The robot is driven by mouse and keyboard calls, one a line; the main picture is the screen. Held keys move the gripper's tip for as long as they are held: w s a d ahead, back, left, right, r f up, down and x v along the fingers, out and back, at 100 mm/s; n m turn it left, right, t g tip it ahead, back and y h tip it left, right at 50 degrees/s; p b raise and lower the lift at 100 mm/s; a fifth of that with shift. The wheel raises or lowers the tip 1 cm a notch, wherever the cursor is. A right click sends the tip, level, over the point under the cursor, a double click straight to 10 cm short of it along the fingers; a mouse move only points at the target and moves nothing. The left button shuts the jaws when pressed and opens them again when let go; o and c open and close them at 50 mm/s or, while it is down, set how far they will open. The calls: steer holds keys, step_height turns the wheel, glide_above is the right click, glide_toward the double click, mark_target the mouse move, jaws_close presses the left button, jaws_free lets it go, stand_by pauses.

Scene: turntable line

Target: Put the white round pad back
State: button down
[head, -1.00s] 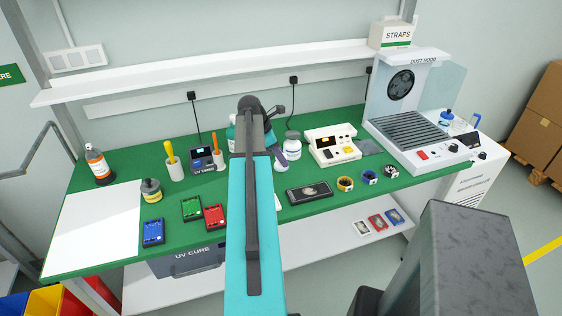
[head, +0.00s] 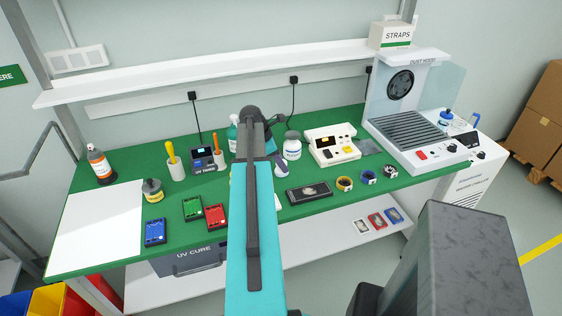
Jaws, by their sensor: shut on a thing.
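I cannot make out the white round pad anywhere in the head view. My gripper is hidden behind my own teal and dark arm, which reaches over the middle of the green bench (head: 325,212). Whatever my jaws hold is hidden too. A small grey and white piece (head: 282,170) shows just right of my arm, and I cannot tell what it is. A white sheet or mat (head: 95,232) covers the left end of the bench.
Blue (head: 155,232), green (head: 193,208) and red (head: 215,216) trays lie left of my arm. A dark tablet-like device (head: 309,193) and several small rings lie right of it. A dust hood unit (head: 415,140) stands at the right end. A white shelf (head: 220,73) spans the back.

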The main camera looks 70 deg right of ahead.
steer(key=shift+f, duration=0.25)
steer(key=c, duration=1.2)
jaws_free()
steer(key=shift+w+r, duration=0.1)
steer(key=shift+r, duration=0.1)
steer(key=shift+b+v, duration=1.3)
steer(key=shift+v, duration=4.65)
